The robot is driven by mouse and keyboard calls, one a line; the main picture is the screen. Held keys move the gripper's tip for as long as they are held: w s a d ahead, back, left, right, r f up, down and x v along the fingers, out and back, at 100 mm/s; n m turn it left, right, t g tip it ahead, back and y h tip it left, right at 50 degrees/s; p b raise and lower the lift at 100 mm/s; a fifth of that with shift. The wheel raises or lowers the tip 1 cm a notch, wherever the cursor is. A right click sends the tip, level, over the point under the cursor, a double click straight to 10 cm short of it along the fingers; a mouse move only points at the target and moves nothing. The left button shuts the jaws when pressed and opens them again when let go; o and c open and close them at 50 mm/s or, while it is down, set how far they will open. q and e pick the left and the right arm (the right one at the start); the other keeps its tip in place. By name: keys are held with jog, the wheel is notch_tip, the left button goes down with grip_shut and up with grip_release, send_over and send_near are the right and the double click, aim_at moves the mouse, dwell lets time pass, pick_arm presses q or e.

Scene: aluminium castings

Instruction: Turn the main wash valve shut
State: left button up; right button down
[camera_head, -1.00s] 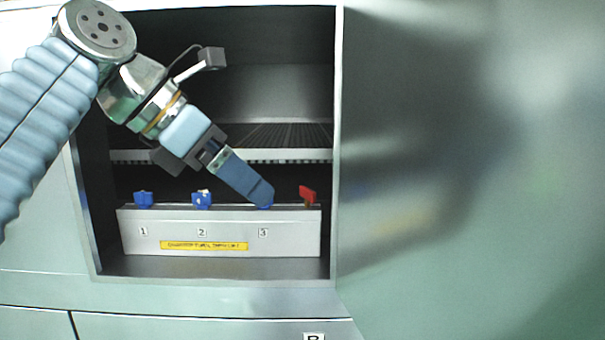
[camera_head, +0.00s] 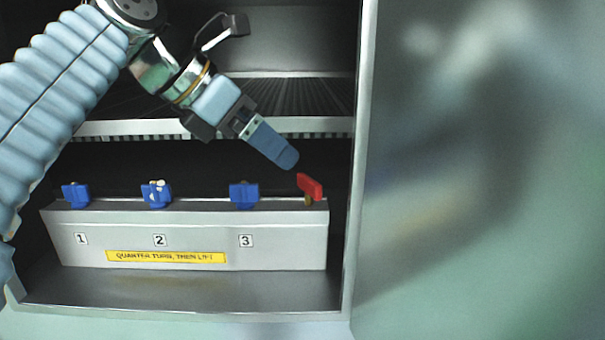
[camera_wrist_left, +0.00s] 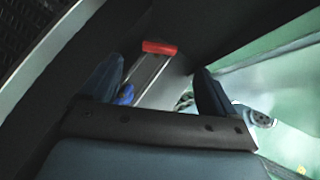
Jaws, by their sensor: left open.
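The red valve handle (camera_head: 310,187), which I take to be the main wash valve, stands on a short brass stem at the right end of a grey manifold block (camera_head: 190,251). It looks set at a different angle from the blue handles. It also shows in the left wrist view (camera_wrist_left: 160,47), beyond the fingertips. My left gripper (camera_head: 287,157) is just above and left of the red handle in the head view, apart from it. Its fingers are spread and empty in the left wrist view (camera_wrist_left: 158,70). My right gripper is not in view.
Blue handles marked 1 (camera_head: 76,194), 2 (camera_head: 157,193) and 3 (camera_head: 244,194) stand along the block. A yellow label (camera_head: 166,257) is on its front. A slatted shelf (camera_head: 110,128) is above, and the cabinet's right wall edge (camera_head: 360,160) is close to the red handle.

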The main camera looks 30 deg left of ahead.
aim_at(309, 178)
pick_arm(q)
jog(key=b+x, duration=0.1)
jog(key=x, duration=0.7)
jog(key=shift+w+d+f, duration=0.15)
jog(key=shift+w+f, duration=0.05)
jog(key=shift+f, duration=0.1)
jog(key=shift+c, duration=0.4)
jog(key=c, duration=1)
